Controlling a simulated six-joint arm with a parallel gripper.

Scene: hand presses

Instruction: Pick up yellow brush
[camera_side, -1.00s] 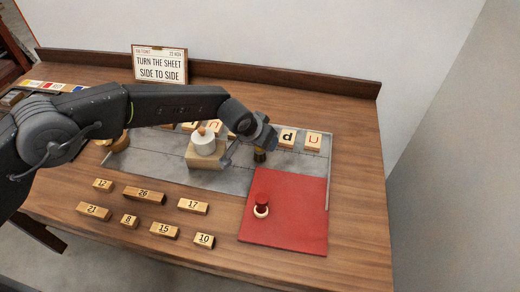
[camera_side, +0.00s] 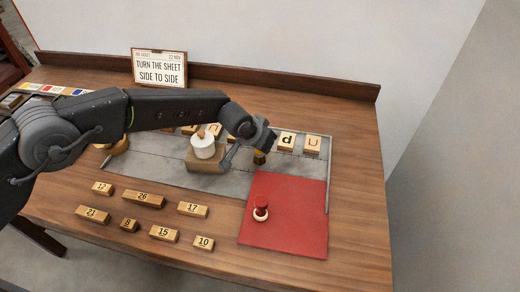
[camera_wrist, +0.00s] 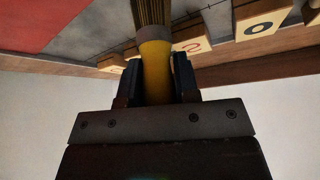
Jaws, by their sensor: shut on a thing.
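The yellow brush (camera_wrist: 156,68) is between the two fingers of my gripper in the wrist view, with its grey band and dark bristles pointing to the top of the picture. My gripper (camera_wrist: 157,85) is shut on its yellow handle. In the side view my gripper (camera_side: 262,146) is over the grey sheet near the letter blocks. The brush (camera_side: 259,158) shows there only as a small dark and yellow piece under the gripper. I cannot tell whether its bristles touch the sheet.
A red mat (camera_side: 290,222) with a red-topped stamp (camera_side: 261,209) lies at the front right. A white round piece on a wooden block (camera_side: 205,160) stands left of the gripper. Letter blocks (camera_side: 287,141) line the back. Numbered blocks (camera_side: 144,199) lie in front. A sign (camera_side: 159,68) stands behind.

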